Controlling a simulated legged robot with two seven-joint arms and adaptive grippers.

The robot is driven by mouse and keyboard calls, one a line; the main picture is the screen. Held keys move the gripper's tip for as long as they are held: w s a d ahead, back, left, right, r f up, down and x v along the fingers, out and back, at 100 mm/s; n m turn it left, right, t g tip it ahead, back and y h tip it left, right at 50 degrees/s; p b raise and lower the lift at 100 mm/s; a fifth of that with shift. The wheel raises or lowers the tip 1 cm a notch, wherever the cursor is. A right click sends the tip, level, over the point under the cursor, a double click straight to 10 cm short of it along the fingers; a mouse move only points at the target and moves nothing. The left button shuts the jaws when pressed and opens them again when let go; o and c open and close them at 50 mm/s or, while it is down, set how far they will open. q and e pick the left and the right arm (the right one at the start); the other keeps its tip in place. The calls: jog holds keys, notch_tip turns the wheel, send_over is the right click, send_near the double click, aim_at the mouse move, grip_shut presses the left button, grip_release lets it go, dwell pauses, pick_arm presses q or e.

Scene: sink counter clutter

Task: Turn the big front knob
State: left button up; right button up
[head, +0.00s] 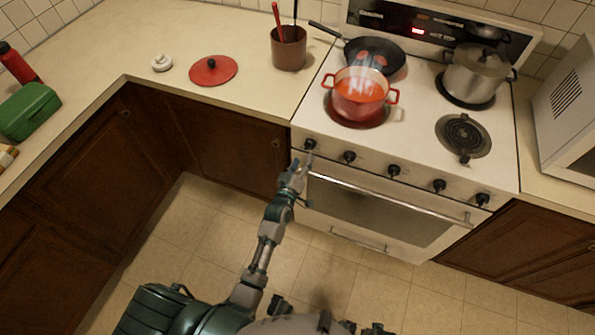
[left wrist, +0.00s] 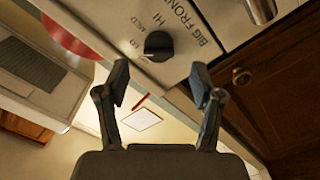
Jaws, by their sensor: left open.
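The big front knob (head: 310,144) is the leftmost black knob on the stove's front panel. In the left wrist view the knob (left wrist: 159,46) shows close ahead, beside printed "BIG FRON…", "HI" and "MED" labels. My left gripper (head: 300,166) is just below and in front of this knob in the head view. In the left wrist view my left gripper (left wrist: 160,82) is open, fingers spread, with nothing between them. The knob lies beyond the fingertips, apart from them. My right gripper cannot be made out.
A steaming red pot (head: 360,99) stands on the front left burner. A black pan (head: 375,51) and a steel pot (head: 472,74) are behind it. The oven handle (head: 390,199) runs below the knobs, close to my gripper. The floor before the stove is clear.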

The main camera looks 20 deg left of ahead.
pick_arm(q)
jog(key=s, duration=0.6)
jog(key=shift+a, duration=0.15)
pick_arm(e)
jog(key=shift+w, duration=0.1)
